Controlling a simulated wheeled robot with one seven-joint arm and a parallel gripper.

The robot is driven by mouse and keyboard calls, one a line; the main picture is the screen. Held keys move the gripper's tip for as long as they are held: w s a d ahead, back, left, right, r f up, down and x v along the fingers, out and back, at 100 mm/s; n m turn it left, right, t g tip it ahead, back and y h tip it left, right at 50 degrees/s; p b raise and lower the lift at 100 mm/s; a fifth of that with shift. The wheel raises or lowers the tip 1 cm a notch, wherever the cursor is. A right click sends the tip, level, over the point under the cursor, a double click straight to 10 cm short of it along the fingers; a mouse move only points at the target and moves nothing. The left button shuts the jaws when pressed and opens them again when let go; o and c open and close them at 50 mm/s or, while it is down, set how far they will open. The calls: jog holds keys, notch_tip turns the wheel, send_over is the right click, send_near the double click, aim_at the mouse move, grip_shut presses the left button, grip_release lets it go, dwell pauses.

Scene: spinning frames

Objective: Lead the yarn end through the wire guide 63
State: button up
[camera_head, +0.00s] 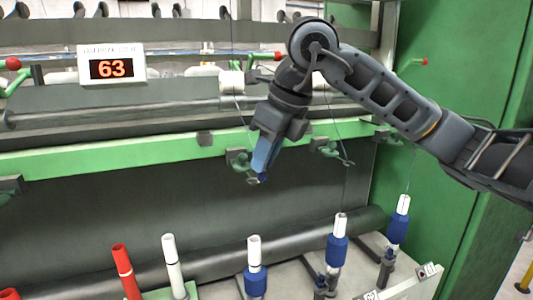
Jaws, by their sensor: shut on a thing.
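My gripper (261,178) points down in front of the green rail, with its light-blue fingers closed at a small dark-blue tip. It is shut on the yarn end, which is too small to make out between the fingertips. A green bracket with a wire guide (239,158) sits on the rail just left of my fingers. The guide's lower end is close to my fingertips, and I cannot tell whether they touch or whether yarn passes through it. A lit sign reading 63 (112,68) stands on the machine at upper left.
Another green guide bracket (326,147) is to the right on the green rail (120,157). Below stand bobbins: a red one (126,272), a white one (173,266) and several with blue yarn (337,250). A green cabinet wall (455,130) bounds the right side.

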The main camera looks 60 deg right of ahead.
jog(key=shift+w+d+f+b, duration=0.3)
jog(key=shift+w+d+f, duration=0.1)
jog(key=shift+w, duration=0.2)
jog(key=shift+w+d+f+b, duration=0.35)
jog(key=shift+w+d, duration=0.1)
jog(key=shift+w, duration=0.2)
jog(key=shift+w+d+f+b, duration=0.3)
jog(key=shift+w+d+f, duration=0.1)
jog(key=shift+w, duration=0.2)
jog(key=shift+r, duration=0.1)
jog(key=s+a+r, duration=0.3)
jog(key=s+a, duration=0.1)
jog(key=s, duration=0.2)
jog(key=shift+s+a+r, duration=0.15)
jog(key=shift+r, duration=0.2)
